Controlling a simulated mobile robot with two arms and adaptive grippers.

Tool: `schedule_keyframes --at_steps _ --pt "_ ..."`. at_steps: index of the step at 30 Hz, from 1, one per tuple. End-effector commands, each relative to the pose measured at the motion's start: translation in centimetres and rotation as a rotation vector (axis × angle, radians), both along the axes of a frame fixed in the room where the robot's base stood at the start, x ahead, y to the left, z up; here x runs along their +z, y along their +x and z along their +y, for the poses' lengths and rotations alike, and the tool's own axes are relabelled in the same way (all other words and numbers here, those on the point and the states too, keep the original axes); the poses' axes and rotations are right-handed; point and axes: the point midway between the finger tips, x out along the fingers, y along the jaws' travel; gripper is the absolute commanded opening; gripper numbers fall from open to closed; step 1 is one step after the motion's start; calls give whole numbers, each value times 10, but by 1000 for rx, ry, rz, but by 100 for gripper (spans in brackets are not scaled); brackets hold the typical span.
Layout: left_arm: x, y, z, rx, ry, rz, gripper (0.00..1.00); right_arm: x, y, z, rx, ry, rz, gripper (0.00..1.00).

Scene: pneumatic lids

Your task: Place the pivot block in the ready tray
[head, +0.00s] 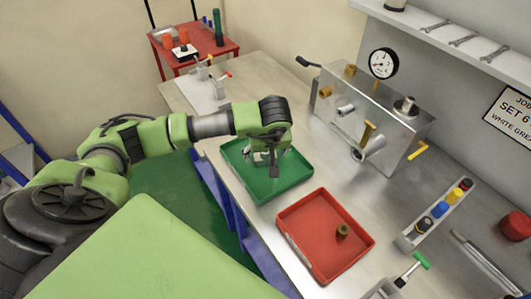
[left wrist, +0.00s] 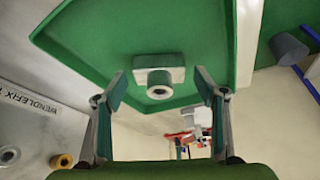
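The grey pivot block (left wrist: 160,72), with a round bored boss, is in the green tray (left wrist: 85,45) in the left wrist view. It appears to rest on the tray floor. My left gripper (left wrist: 160,90) is open, its fingers spread either side of the block with gaps on both sides. In the head view my left gripper (head: 273,165) points down over the green tray (head: 285,188) and mostly hides the block. I cannot read a label on either tray. My right gripper is not in view.
A red tray (head: 310,257) holding a small dark brass part (head: 342,232) sits beside the green one. A metal manifold with a gauge (head: 383,63) stands behind. A rack of coloured caps (head: 438,210) is at right. Bare bench lies between tray and manifold.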

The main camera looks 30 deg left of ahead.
Motion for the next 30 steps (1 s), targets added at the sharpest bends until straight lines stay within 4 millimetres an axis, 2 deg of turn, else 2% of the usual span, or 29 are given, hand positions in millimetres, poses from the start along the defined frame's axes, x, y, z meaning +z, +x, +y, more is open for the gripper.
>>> schedule_keyframes --at_steps 5,7,21,25,30 --pt "4 0 0 0 0 0 65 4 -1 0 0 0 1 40" --pt "8 -1 -2 -1 -1 -3 65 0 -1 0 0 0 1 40" --pt "94 -26 -27 -1 -1 -6 65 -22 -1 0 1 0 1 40" --pt "108 -30 -31 1 -1 -4 65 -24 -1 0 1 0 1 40" --pt "113 -33 -33 1 0 0 65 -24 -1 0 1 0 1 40"
